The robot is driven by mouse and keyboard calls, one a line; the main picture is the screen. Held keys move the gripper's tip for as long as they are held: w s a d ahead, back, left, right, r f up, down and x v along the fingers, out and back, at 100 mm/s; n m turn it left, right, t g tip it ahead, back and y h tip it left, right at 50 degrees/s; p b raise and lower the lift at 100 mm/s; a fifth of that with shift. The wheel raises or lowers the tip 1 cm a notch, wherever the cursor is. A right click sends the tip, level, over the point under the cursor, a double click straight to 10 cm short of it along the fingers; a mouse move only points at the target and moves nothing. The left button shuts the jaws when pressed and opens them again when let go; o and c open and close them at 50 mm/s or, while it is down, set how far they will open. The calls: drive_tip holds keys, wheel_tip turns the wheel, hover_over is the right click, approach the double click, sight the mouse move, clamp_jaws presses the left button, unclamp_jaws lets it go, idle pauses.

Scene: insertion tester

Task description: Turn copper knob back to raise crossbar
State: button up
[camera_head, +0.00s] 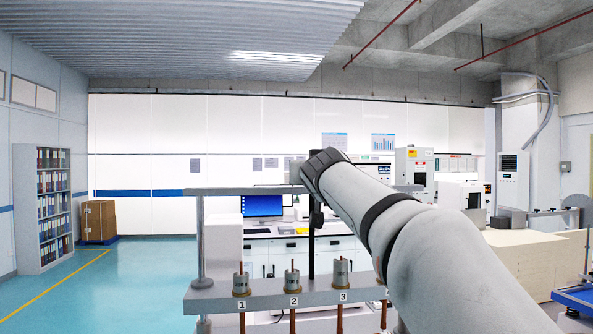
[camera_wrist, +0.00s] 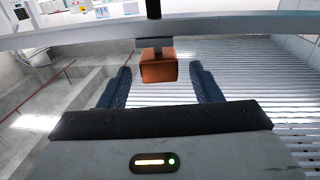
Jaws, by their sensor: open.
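The copper knob (camera_wrist: 158,68) shows in the wrist view as a copper-coloured block on a short grey stem under a grey beam (camera_wrist: 75,36). My gripper (camera_wrist: 160,67) is open, with one dark finger on each side of the knob and a visible gap to both. In the head view my arm hides the knob and the fingers. There, a grey upper beam (camera_head: 250,190) spans the tester, and a dark vertical rod (camera_head: 311,255) runs down from it. The lower grey crossbar (camera_head: 265,298) carries metal cylinders with copper-coloured rods, labelled 1, 2 and 3.
A side post (camera_head: 200,240) stands at the tester's left. Behind are a white bench with a monitor (camera_head: 263,206) and instruments. My arm covers the tester's right side.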

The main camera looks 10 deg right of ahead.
drive_tip(key=w, duration=0.1)
drive_tip(key=w+p, duration=0.1)
drive_tip(key=w, duration=0.3)
drive_tip(key=shift+w+d+p, duration=0.15)
drive_tip(key=shift+d+p, duration=0.15)
